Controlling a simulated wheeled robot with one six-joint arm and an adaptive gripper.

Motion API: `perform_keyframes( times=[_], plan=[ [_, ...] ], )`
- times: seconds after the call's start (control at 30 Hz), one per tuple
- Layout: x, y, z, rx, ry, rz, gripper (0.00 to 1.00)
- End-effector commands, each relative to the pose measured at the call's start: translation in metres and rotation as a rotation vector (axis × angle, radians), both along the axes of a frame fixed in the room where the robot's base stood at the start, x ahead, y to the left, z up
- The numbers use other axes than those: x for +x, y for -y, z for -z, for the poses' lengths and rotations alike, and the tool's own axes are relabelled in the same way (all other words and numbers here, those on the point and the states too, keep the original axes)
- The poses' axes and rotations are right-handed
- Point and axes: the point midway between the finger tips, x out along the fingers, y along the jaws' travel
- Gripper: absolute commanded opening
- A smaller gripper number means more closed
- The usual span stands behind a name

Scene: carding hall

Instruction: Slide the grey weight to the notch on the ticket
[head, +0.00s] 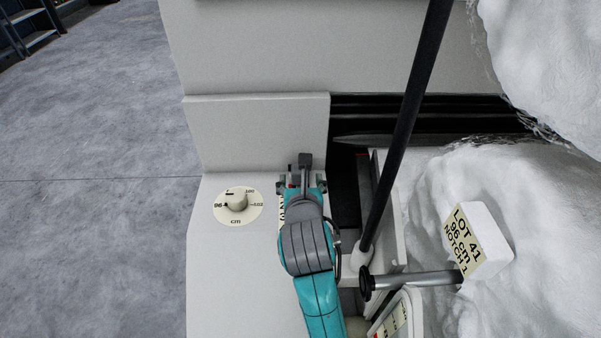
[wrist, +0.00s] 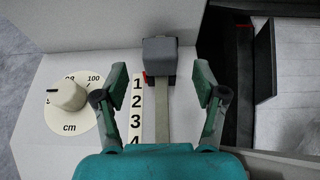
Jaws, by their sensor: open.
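The grey weight (wrist: 160,55) sits at the far end of a pale bar (wrist: 162,118) in the wrist view, beside and slightly beyond the 1 on the number strip (wrist: 137,110). In the head view the weight (head: 305,160) shows just past my gripper. My gripper (wrist: 161,80) is open, its fingers apart on either side of the bar, on the near side of the weight and not visibly touching it. The ticket (head: 466,240) reads LOT 41, 96 cm and NOTCH, with a last digit that looks like 1.
A dial (head: 237,205) marked in cm stands left of the bar, its knob mark pointing left towards 96. An upright panel (head: 260,130) rises behind the weight. A black rod (head: 405,130) slants up right of my gripper. White fibre (head: 560,190) fills the right side.

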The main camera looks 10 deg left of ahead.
Motion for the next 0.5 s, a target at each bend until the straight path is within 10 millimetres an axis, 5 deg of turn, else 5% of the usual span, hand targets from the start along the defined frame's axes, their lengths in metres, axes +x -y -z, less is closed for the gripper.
perform_keyframes(
  times=[0.2,0.5],
  plan=[
    [-0.032,0.009,-0.014,0.000,0.002,-0.001,0.71],
    [-0.046,0.014,-0.020,0.000,0.001,0.000,0.71]
  ],
)
